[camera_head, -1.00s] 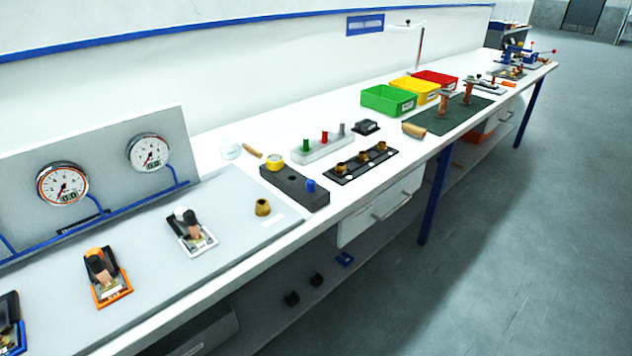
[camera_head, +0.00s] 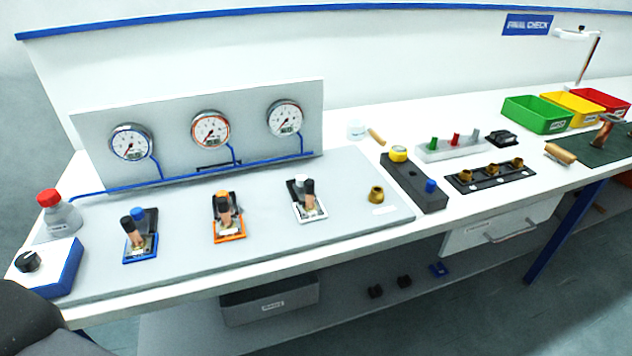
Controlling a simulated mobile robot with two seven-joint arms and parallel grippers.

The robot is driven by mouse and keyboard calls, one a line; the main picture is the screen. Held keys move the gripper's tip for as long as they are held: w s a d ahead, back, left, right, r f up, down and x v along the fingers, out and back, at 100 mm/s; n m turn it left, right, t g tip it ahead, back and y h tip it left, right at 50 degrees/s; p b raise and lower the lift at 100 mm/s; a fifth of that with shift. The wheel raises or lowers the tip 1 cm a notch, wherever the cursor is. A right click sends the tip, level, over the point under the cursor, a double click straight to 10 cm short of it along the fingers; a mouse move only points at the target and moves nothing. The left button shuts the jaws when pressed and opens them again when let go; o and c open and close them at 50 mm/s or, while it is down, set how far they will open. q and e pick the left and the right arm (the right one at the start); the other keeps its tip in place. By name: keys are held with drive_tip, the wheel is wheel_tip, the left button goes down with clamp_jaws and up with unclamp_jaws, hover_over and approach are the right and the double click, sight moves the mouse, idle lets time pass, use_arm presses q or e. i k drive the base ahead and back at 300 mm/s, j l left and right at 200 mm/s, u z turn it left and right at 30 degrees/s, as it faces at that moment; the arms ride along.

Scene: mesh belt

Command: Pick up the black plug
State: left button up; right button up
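I cannot tell for sure which thing is the black plug. Two small black pieces (camera_head: 375,291) lie on the lower shelf, beside a small blue piece (camera_head: 438,270). A low black object (camera_head: 502,138) sits on the bench, right of a white rack (camera_head: 425,155) holding a green plug (camera_head: 433,144), a red plug (camera_head: 455,139) and a grey plug (camera_head: 476,135). Black upright knobs also show on the blue fixture (camera_head: 140,246), the orange fixture (camera_head: 229,229) and the white fixture (camera_head: 310,209). Neither gripper is in view.
A gauge panel (camera_head: 190,112) stands behind the fixtures. A red-capped flask (camera_head: 58,218) and a blue-white box (camera_head: 55,270) are at left. A dark block (camera_head: 410,178) and a black strip with brass fittings (camera_head: 470,187) lie right. Green (camera_head: 535,122), yellow and red bins stand farther right.

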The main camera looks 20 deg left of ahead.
sight(223, 203)
drive_tip(key=j+u, duration=0.15)
drive_tip(key=u, duration=0.2)
drive_tip(key=i+j+u, duration=0.1)
drive_tip(key=u, duration=0.3)
